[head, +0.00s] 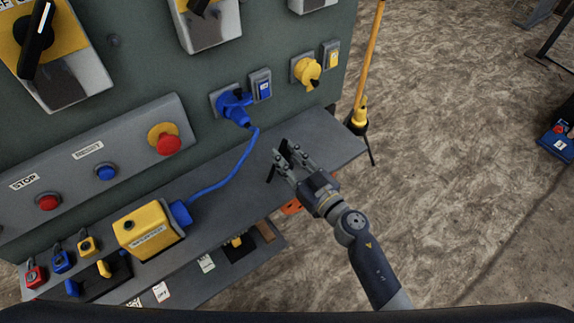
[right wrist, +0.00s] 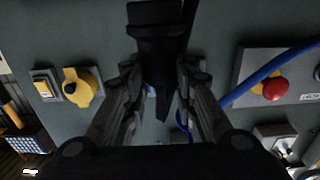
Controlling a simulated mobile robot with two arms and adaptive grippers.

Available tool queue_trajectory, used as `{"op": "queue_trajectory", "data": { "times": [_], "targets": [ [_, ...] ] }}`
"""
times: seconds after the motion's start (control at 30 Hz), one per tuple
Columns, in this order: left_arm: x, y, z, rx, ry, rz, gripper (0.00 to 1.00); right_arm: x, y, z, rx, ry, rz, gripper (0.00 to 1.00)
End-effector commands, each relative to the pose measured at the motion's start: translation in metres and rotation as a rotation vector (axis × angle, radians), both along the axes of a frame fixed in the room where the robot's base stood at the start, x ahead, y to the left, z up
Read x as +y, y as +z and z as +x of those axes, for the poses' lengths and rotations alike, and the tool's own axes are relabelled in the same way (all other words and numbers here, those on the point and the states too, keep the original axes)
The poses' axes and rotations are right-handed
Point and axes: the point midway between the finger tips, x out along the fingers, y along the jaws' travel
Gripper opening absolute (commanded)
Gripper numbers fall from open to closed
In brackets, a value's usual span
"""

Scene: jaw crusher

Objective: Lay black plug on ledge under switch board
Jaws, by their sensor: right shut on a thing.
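My right gripper (head: 288,160) is in front of the grey ledge (head: 333,148) under the switch board (head: 200,75) in the head view. It is shut on the black plug (right wrist: 160,50), which stands out between the fingers in the right wrist view. In the head view the plug is small and dark at the fingertips, partly hidden by them. Whether it touches the ledge I cannot tell. My left gripper is not in view.
A blue plug (head: 235,106) sits in a board socket, its blue cable (head: 230,170) running down to a yellow box (head: 148,230) on the ledge. A yellow socket (head: 306,71) is at right. A yellow-handled tool (head: 362,100) stands at the ledge's right end. The ledge's right part looks bare.

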Motion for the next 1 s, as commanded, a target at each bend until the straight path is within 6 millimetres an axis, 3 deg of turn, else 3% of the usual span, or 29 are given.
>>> {"op": "queue_trajectory", "data": {
  "times": [0.03, 0.2, 0.6, 0.63, 0.7, 1.0],
  "targets": [
    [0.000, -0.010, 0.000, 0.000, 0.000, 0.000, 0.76, 0.001, -0.012, -0.001, 0.002, 0.000, 0.002, 0.00],
    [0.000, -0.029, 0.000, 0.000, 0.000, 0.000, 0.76, 0.001, -0.034, -0.001, 0.000, 0.000, 0.004, 0.00],
    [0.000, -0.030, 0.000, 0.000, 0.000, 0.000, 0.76, 0.000, -0.038, -0.001, 0.000, 0.001, 0.001, 0.00],
    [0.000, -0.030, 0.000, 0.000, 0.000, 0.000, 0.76, 0.000, -0.038, -0.001, 0.000, 0.001, 0.000, 0.28],
    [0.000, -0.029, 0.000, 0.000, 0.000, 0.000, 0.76, 0.000, -0.037, -0.002, -0.001, 0.001, 0.001, 0.43],
    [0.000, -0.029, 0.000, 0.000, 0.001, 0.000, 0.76, 0.000, -0.037, -0.002, -0.001, 0.001, 0.001, 0.46]
  ]
}}
